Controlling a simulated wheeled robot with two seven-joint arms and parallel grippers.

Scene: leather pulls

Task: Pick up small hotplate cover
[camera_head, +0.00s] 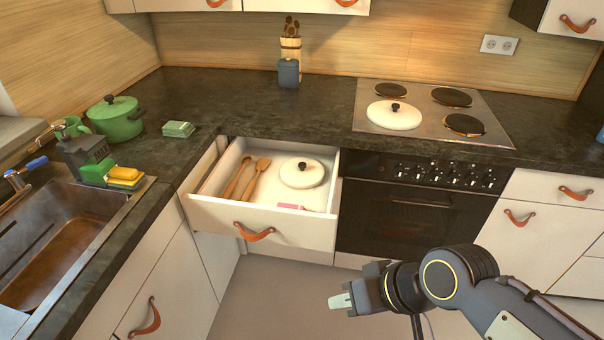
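A small round white hotplate cover (302,173) with a dark knob lies in the open drawer (262,218), to the right of two wooden spoons. A larger-looking white cover (394,115) with a dark knob sits on the front left plate of the stove. My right gripper (341,302) is in front of and below the drawer, over the floor, apart from both covers. Its fingertips point left and look close together, but the gap between them cannot be made out. Nothing shows between them. My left gripper is not in view.
The stove (430,112) shows several dark plates. The drawer also holds wooden spoons (257,178) and a pink item (291,206). A green pot (117,118) and a sink (62,235) are at left. The floor before the oven is clear.

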